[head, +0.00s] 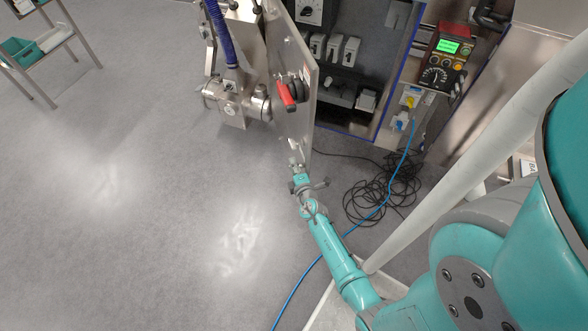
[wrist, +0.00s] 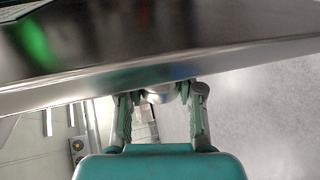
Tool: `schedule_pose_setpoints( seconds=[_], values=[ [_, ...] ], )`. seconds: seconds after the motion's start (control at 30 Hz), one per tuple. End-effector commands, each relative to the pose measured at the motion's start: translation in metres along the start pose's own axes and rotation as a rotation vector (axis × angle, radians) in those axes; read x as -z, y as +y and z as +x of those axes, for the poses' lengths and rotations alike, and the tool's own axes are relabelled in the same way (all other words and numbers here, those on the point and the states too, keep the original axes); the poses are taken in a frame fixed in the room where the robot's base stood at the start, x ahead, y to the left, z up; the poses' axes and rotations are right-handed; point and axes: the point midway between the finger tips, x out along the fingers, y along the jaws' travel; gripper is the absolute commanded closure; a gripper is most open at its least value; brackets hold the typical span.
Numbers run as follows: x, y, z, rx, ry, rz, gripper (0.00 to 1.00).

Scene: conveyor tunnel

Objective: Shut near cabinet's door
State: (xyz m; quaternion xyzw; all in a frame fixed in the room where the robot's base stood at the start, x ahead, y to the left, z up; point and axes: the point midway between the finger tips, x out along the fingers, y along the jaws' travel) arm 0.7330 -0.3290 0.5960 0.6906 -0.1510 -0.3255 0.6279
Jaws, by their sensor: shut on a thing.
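The near cabinet (head: 387,122) stands open in the head view, with a blue-edged opening and dark equipment inside. Its metal door (head: 292,135) is swung out toward me, seen nearly edge-on, with a red-handled switch (head: 287,95) on it. My gripper (head: 297,168) is at the door's lower near edge. In the wrist view, the door (wrist: 220,65) crosses the upper part, and my gripper's fingers (wrist: 161,105) are closed around a small rounded metal piece (wrist: 162,96) at its edge. The exact grip contact is partly hidden.
Black coiled cable (head: 385,192) and a blue cable (head: 345,232) lie on the floor right of my forearm. Metal machinery with a blue hose (head: 225,45) stands just left of the door. Left floor is clear.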

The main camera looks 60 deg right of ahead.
Motion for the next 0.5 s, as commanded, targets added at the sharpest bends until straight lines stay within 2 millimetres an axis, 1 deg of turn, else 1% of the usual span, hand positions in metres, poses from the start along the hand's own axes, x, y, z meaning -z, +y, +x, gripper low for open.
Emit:
schedule_pose_setpoints(
  seconds=[0.03,0.23,0.27,0.3,0.33,0.37,0.5],
  values=[
    [-0.0009,0.0036,0.0003,-0.007,-0.004,0.000,1.00],
    [-0.0009,0.0029,-0.0003,-0.007,-0.004,0.000,1.00],
    [-0.0009,0.0028,-0.0004,-0.007,-0.004,0.000,0.58],
    [-0.0010,0.0026,-0.0004,-0.006,-0.004,0.000,0.48],
    [-0.0009,0.0023,-0.0005,-0.006,-0.004,0.000,0.41],
    [-0.0009,0.0020,-0.0005,-0.005,-0.004,0.000,0.37],
    [-0.0006,0.0008,-0.0006,-0.003,-0.003,0.001,0.37]
  ],
)
